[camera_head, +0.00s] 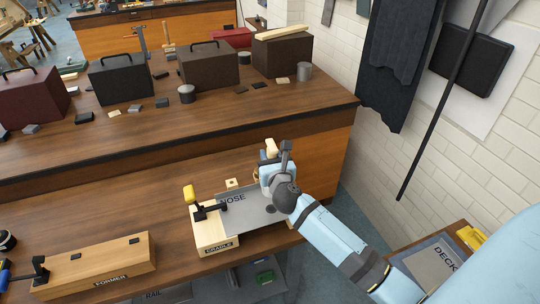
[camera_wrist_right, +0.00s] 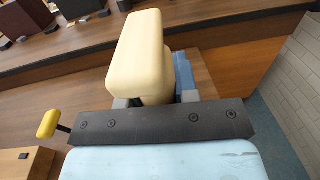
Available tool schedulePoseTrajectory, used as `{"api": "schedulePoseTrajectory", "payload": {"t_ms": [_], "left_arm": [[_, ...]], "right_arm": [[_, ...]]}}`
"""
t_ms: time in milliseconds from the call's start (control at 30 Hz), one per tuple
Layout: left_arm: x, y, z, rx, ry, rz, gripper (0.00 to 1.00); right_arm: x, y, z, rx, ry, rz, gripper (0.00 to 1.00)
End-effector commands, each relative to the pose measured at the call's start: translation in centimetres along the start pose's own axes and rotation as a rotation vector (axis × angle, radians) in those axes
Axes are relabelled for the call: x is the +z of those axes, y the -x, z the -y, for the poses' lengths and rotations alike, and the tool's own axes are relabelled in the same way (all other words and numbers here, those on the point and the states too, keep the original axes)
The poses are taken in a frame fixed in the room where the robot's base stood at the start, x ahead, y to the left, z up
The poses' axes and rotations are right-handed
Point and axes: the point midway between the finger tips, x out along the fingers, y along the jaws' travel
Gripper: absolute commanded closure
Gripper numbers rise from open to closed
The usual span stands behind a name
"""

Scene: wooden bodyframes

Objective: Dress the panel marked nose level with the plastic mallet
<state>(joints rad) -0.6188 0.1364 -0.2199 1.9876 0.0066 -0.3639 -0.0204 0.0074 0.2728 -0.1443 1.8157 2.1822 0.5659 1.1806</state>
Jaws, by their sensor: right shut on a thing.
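The grey panel marked NOSE (camera_head: 247,212) lies on the wooden block marked CRADLE (camera_head: 212,229) on the front bench. A black toggle clamp with a yellow handle (camera_head: 190,194) sits at the panel's left end; the handle also shows in the wrist view (camera_wrist_right: 47,124). My right gripper (camera_head: 268,165) is above the panel's right part, shut on the plastic mallet, whose cream head (camera_wrist_right: 137,55) stands beyond the jaws. The mallet head also shows in the head view (camera_head: 271,147). My arm hides the panel's right end. My left gripper is out of view.
A wooden block marked FORMER (camera_head: 100,268) lies at the left of the bench. A raised shelf behind holds toolboxes (camera_head: 208,64), small blocks and tins (camera_head: 186,94). A panel marked DECK (camera_head: 440,262) lies at lower right. A dark pole (camera_head: 440,110) slants before the wall.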

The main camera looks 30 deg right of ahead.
Motion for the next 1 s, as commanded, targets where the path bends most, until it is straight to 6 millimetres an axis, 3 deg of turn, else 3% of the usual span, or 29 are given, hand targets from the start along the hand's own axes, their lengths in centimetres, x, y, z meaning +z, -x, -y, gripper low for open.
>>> {"api": "schedulePoseTrajectory", "payload": {"t_ms": [267,700,1000], "left_arm": [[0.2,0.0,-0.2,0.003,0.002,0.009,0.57],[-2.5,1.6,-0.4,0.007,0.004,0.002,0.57],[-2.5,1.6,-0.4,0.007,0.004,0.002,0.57]], "right_arm": [[0.1,0.2,-0.1,0.0,-0.001,0.001,1.0],[1.9,7.7,-1.8,0.0,-0.002,-0.001,1.0],[2.0,8.8,-2.0,0.0,0.0,0.002,1.0]]}}
